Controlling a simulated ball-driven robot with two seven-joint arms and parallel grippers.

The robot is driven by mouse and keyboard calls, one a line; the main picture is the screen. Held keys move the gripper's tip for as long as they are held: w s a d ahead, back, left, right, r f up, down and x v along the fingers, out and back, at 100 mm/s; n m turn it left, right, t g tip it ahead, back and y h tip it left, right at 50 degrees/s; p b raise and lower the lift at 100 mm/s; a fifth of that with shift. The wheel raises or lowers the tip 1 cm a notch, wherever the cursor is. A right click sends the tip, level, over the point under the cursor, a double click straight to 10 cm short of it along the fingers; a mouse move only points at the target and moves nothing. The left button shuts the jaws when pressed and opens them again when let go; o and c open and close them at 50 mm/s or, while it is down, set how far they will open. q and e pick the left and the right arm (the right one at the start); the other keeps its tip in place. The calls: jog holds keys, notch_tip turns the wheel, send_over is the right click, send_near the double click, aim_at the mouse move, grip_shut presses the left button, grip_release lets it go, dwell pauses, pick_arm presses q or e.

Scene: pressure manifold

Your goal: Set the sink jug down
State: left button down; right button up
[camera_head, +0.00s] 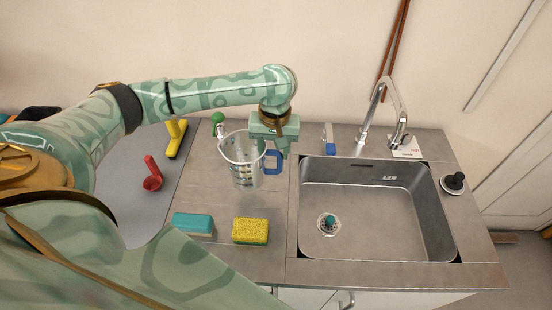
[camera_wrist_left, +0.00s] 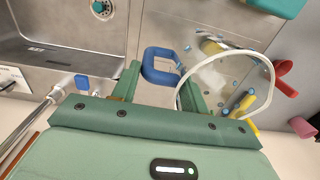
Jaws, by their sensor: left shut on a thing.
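The sink jug (camera_head: 240,172) is clear plastic with printed marks and a blue handle (camera_head: 272,163). It is upright over the grey counter left of the sink; I cannot tell whether its base touches the counter. My left gripper (camera_head: 279,152) comes down from above and is shut on the jug at its handle side. In the left wrist view the blue handle (camera_wrist_left: 160,66) shows between the fingers (camera_wrist_left: 160,88), with the jug's clear rim (camera_wrist_left: 235,57) to the right. My right gripper is not in view.
The steel sink (camera_head: 375,205) and tap (camera_head: 380,115) are to the right. A yellow sponge (camera_head: 250,231) and a teal sponge (camera_head: 193,224) lie in front of the jug. A green-topped brush (camera_head: 218,120) is close behind it. Red (camera_head: 152,176) and yellow (camera_head: 176,138) things are left.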

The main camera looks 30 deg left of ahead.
pick_arm(q)
jog(key=w+a+f+b, duration=0.1)
jog(key=w+f+b, duration=0.2)
jog(key=f, duration=0.5)
jog(key=shift+w, duration=0.35)
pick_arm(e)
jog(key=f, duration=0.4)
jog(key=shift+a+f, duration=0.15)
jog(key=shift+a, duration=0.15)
pick_arm(q)
jog(key=c, duration=0.7)
grip_release()
jog(key=shift+f, duration=0.2)
jog(key=shift+c, duration=0.2)
notch_tip(320, 180, up, 12)
jog(key=p, duration=0.4)
jog(key=shift+d+r, duration=0.15)
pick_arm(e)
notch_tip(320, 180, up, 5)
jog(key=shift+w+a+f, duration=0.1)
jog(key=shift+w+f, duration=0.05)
